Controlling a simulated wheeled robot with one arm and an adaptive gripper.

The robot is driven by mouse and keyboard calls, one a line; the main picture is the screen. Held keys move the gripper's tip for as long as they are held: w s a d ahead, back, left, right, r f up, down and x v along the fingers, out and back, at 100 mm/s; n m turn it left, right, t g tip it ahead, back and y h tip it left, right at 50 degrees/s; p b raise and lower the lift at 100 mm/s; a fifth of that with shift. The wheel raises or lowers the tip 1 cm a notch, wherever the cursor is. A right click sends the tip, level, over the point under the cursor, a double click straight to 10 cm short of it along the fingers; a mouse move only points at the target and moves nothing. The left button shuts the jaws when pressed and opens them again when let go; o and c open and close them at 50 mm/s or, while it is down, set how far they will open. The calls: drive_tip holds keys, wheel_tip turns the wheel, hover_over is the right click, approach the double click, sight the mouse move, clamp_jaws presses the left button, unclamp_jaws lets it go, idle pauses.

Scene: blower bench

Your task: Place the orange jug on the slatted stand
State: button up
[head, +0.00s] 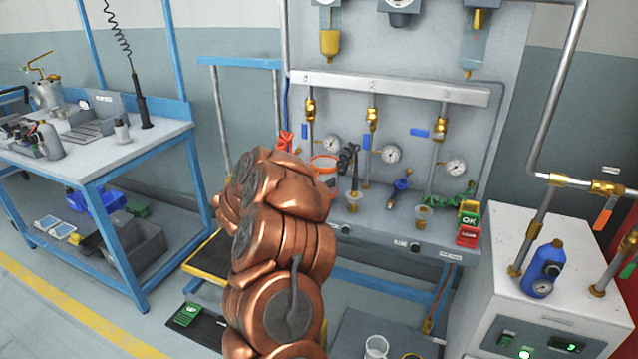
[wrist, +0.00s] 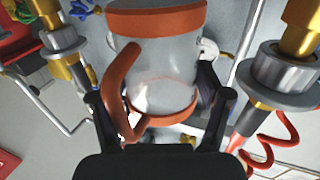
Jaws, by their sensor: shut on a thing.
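The orange jug (head: 325,172) has a clear body with orange bands and an orange handle. In the head view it is partly hidden behind my copper arm, in front of the gauge panel. In the wrist view the jug (wrist: 160,75) fills the upper middle, its handle toward the left finger. My gripper (wrist: 158,118) has a dark finger on each side of the jug's near end and is shut on it.
Brass valves and gauges (head: 391,154) jut from the panel close around the jug. A white cabinet (head: 560,295) with a blue bottle (head: 543,268) stands at right. A blue-framed workbench (head: 100,150) stands at left. A white cup (head: 376,347) is low in front.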

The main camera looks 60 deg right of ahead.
drive_tip(key=shift+f, duration=0.65)
drive_tip(key=shift+f, duration=0.2)
drive_tip(key=o, duration=1)
drive_tip(key=shift+c, duration=0.2)
drive_tip(key=shift+r, duration=0.1)
drive_tip(key=shift+w+a+r, duration=0.1)
drive_tip(key=shift+r, duration=0.05)
drive_tip(key=v, duration=1.1)
drive_tip(key=shift+a, duration=0.4)
drive_tip(key=shift+w, duration=0.1)
